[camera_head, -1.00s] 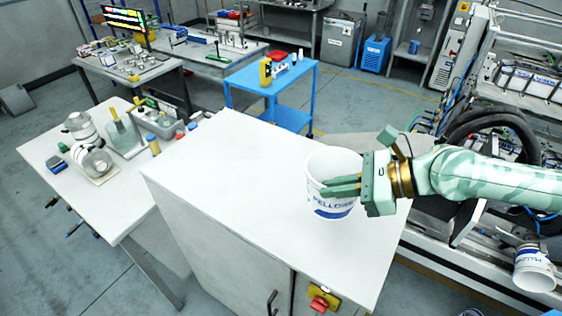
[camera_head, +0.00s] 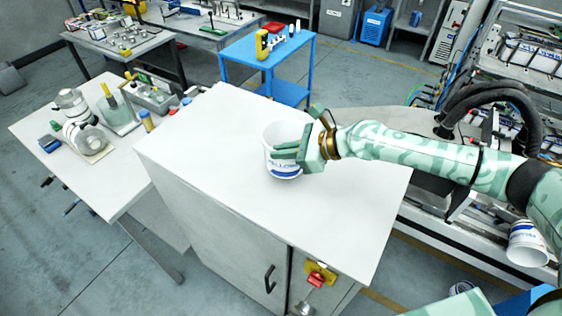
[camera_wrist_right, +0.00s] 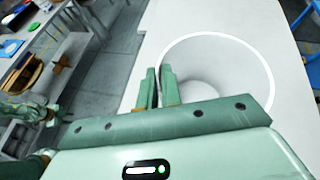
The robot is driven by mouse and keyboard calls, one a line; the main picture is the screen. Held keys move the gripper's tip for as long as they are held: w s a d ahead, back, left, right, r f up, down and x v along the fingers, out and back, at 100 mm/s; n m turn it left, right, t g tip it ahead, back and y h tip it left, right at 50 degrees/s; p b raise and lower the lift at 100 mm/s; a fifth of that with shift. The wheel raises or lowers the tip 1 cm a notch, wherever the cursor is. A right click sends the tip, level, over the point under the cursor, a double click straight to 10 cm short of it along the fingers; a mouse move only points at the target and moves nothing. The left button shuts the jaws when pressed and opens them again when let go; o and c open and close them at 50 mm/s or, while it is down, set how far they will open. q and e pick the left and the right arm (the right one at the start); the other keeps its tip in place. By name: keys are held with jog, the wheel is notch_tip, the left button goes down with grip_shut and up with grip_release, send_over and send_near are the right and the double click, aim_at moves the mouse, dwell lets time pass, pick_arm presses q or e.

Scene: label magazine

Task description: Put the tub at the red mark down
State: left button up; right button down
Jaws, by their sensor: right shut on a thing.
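A white tub (camera_head: 283,170) with blue print is over the white cabinet top (camera_head: 215,150) in the head view. My right gripper (camera_head: 286,153) comes from the right and is shut on the tub's wall. In the right wrist view the open, empty-looking tub (camera_wrist_right: 235,75) shows its rim, with the right gripper's fingers (camera_wrist_right: 159,75) pinching the wall at its left side. The tub looks upright. I cannot tell whether its base touches the top. No red mark shows on the cabinet top.
The cabinet top around the tub is bare. A red knob on a yellow plate (camera_head: 318,275) sits on the cabinet front. A workbench (camera_head: 45,125) with jars stands left, a blue cart (camera_head: 255,50) behind. Another white tub (camera_head: 528,245) is at the machine, lower right.

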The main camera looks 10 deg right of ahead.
aim_at(282, 163)
jog(key=f, duration=0.4)
jog(key=shift+w+a+b, duration=0.15)
jog(key=shift+w+b, duration=0.2)
pick_arm(q)
jog(key=shift+s+d+f, duration=0.1)
jog(key=shift+s+f, duration=0.3)
jog(key=shift+s, duration=0.05)
pick_arm(e)
jog(key=shift+r, duration=0.1)
jog(key=shift+s, duration=0.1)
jog(key=c, duration=1.6)
grip_release()
jog(key=shift+o, duration=0.2)
